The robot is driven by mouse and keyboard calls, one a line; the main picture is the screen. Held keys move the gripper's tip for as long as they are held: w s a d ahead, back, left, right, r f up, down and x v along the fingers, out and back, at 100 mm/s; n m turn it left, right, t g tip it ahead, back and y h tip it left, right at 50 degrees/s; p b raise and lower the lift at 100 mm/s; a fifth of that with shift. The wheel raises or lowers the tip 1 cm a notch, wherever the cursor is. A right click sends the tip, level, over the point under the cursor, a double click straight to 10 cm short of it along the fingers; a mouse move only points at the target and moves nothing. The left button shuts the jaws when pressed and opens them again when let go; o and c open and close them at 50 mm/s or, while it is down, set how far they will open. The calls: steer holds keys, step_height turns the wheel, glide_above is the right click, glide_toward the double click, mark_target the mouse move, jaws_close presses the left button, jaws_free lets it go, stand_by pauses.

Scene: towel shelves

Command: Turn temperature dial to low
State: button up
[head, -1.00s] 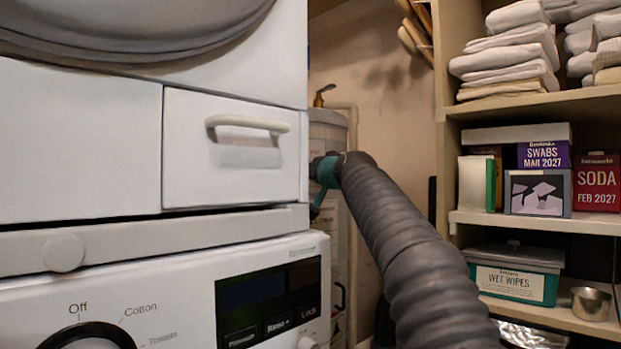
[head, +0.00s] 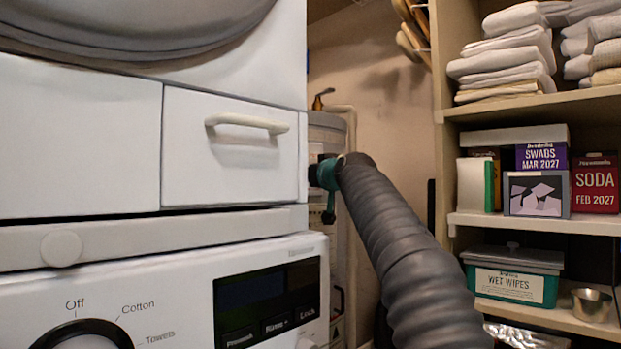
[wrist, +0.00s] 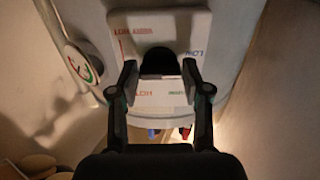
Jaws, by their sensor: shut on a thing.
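The temperature dial (wrist: 159,62) is a dark knob on a white control panel (wrist: 192,24) with red and blue lettering, seen in the wrist view. My gripper (wrist: 160,76) has one finger on each side of the dial and is shut on it. The dial's pointer is dark and blurred, so I cannot tell its setting. In the head view, a grey tank (head: 328,122) stands behind the white machines. The gripper and dial are hidden there behind the machine's right edge.
Stacked white machines (head: 235,160) fill the left, close beside my arm. Shelves (head: 580,103) on the right hold towels (head: 505,65), boxes and a wet wipes tub (head: 513,279). A round gauge (wrist: 82,62) and a pipe sit left of the panel. Red and blue valve parts (wrist: 184,133) show below it.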

steer(key=shift+f, duration=0.1)
steer(key=o, duration=1.2)
steer(key=shift+c, duration=0.2)
steer(key=v, duration=1.2)
